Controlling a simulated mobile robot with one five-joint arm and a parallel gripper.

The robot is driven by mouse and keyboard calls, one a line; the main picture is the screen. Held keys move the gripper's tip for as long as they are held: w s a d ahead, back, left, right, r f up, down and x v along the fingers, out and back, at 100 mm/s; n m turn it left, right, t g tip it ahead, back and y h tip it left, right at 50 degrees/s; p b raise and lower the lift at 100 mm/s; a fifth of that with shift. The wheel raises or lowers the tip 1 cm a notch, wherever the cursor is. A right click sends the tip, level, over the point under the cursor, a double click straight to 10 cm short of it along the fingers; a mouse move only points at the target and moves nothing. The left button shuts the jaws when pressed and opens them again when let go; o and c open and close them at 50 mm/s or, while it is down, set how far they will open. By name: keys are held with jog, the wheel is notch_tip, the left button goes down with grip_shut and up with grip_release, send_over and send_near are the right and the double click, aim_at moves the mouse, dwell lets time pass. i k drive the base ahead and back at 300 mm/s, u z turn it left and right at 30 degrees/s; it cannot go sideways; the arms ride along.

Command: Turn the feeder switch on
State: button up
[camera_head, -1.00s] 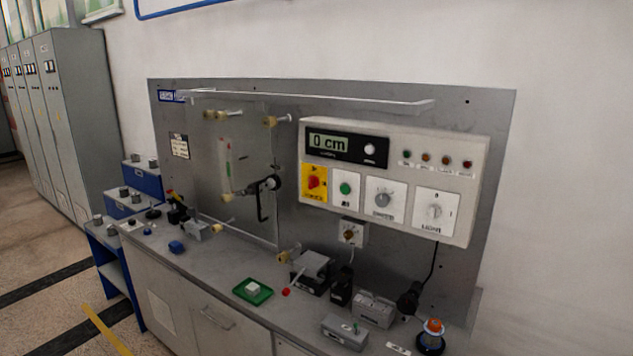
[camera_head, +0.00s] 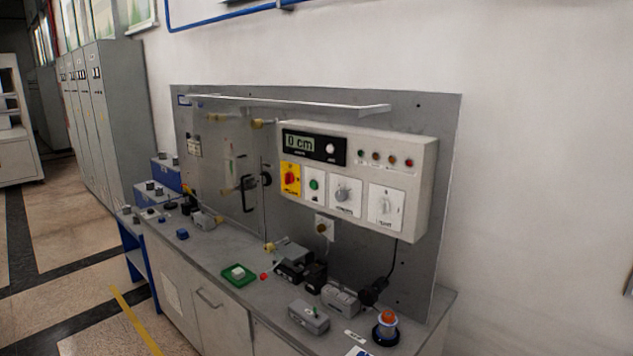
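A light control box (camera_head: 415,160) is mounted on an upright grey board above a bench. It carries a display reading "0 cm", a red knob on a yellow plate (camera_head: 290,178), a green button (camera_head: 314,185), a grey rotary knob (camera_head: 343,195) and a pale rotary switch (camera_head: 385,205). My gripper is not in view.
The grey bench top (camera_head: 215,245) holds a green tray (camera_head: 238,275), several small grey devices and an orange-topped dome (camera_head: 386,325) near the right end. Blue units (camera_head: 160,195) and tall grey cabinets (camera_head: 120,110) stand left. Floor (camera_head: 60,250) is open at front left.

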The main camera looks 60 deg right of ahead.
aim_at(289, 177)
jog(key=u, duration=0.15)
jog(key=i, duration=0.85)
jog(key=z, duration=0.05)
